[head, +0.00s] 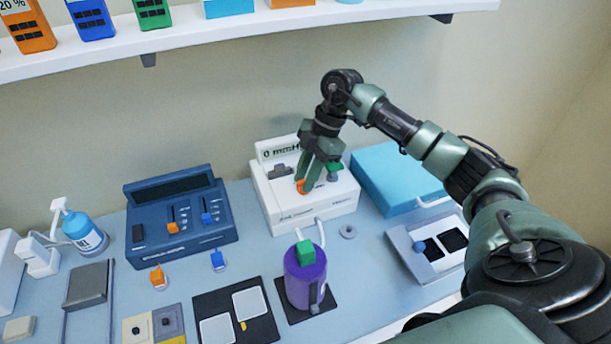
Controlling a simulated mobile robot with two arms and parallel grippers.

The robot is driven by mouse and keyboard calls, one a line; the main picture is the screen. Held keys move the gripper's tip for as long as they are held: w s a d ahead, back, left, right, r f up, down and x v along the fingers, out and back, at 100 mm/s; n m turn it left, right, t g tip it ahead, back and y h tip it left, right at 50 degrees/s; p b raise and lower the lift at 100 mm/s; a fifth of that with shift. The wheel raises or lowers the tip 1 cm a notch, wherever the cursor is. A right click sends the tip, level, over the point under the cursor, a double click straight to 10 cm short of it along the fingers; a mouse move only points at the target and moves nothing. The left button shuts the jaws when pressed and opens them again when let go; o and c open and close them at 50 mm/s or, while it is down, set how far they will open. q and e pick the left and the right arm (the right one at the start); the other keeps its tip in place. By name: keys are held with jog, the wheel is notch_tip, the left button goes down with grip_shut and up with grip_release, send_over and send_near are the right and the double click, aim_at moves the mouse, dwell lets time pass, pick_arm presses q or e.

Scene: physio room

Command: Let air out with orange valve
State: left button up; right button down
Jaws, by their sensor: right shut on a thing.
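A white pressure unit (290,212) stands on the blue table at the back, with a display (279,148) that reads "0 mmHg". The orange valve (301,187) is on its top face, partly hidden by my fingers. My right gripper (306,180) reaches down from above and is shut on the orange valve. A green knob (334,168) sits just to the right of the fingers. Pale tubes run from the unit's front to a purple cuff (305,276) with a green block on top. My left gripper is not in view.
A dark blue console (180,218) with orange and blue sliders stands to the left. A light blue box (392,178) is close on the right, with a white panel (428,246) in front. A white shelf (250,32) with coloured devices hangs above.

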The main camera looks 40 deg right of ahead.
jog(key=n+g, duration=0.1)
jog(key=n, duration=0.2)
jog(key=shift+w, duration=0.15)
jog(key=n+g, duration=0.1)
jog(key=n, duration=0.2)
jog(key=shift+w+a+n+g, duration=0.1)
jog(key=shift+n+g, duration=0.2)
jog(key=n+h, duration=0.1)
jog(key=n, duration=0.1)
jog(key=n+g+b, duration=0.1)
jog(key=n, duration=0.1)
jog(key=shift+w+n+h, duration=0.1)
jog(key=shift+n+h, duration=0.2)
jog(key=shift+h, duration=0.1)
jog(key=shift+a+n+g+h+b, duration=0.15)
jog(key=shift+n+h+b, duration=0.25)
jog(key=shift+n, duration=0.75)
jog(key=shift+n+g+h+b, duration=0.25)
jog(key=shift+n+h, duration=0.15)
jog(key=shift+n, duration=0.75)
jog(key=c, duration=1.5)
grip_release()
